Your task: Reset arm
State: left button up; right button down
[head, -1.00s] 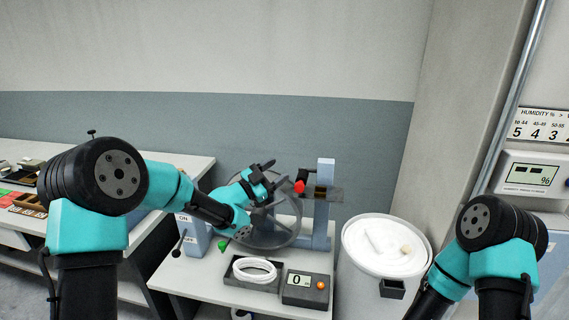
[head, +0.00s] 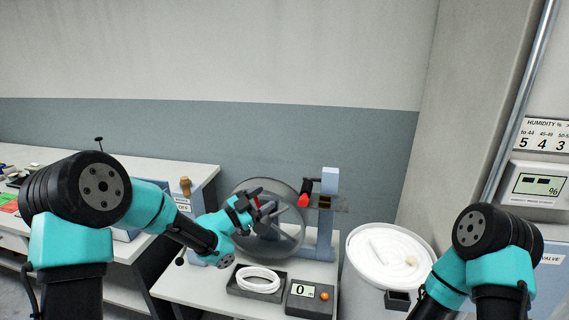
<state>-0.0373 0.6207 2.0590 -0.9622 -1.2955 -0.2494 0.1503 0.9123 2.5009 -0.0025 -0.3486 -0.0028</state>
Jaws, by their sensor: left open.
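My left gripper (head: 262,203) is open, in front of the left part of a large round grey wheel (head: 291,232) on the small table. A small red patch shows between or just behind its fingers; I cannot tell what it belongs to. The wheel's blue-grey stand (head: 327,222) is to the right of the gripper, with a red knob (head: 304,201) on a black handle, apart from the fingers. My right arm comes in at the lower right, but its gripper is out of the picture.
On the small table (head: 196,290), a dark tray holds a white coil (head: 258,279) beside a counter box (head: 307,300) reading 0. A white-topped bin (head: 388,256) stands to the right. A long bench with trays is at left. A humidity meter (head: 538,186) is on the right.

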pick_arm(q)
jog(key=s+a+f+n+g+y, duration=0.1)
jog(key=s+a+f+n+y, duration=0.15)
jog(key=f, duration=0.65)
jog(key=s+a+f+n+g+y, duration=0.15)
jog(key=f+n+y, duration=0.25)
jog(key=f, duration=0.5)
jog(key=s+a+f+n+y, duration=0.3)
jog(key=f+n+y, duration=0.1)
jog(key=f, duration=0.5)
jog(key=s+a+f+n+g, duration=0.1)
jog(key=s+f+n+g, duration=0.1)
jog(key=s+f, duration=0.3)
jog(key=s+a+f+n+g+y, duration=0.1)
jog(key=s+f+g, duration=0.3)
jog(key=s, duration=0.8)
jog(key=s+a+f+n+g+y, duration=0.1)
jog(key=s+f+n+g, duration=0.2)
jog(key=s+f, duration=0.3)
jog(key=s, duration=0.3)
jog(key=shift+a+f, duration=0.15)
jog(key=shift+a, duration=0.2)
jog(key=shift+n+g+y, duration=0.25)
jog(key=shift+y, duration=0.1)
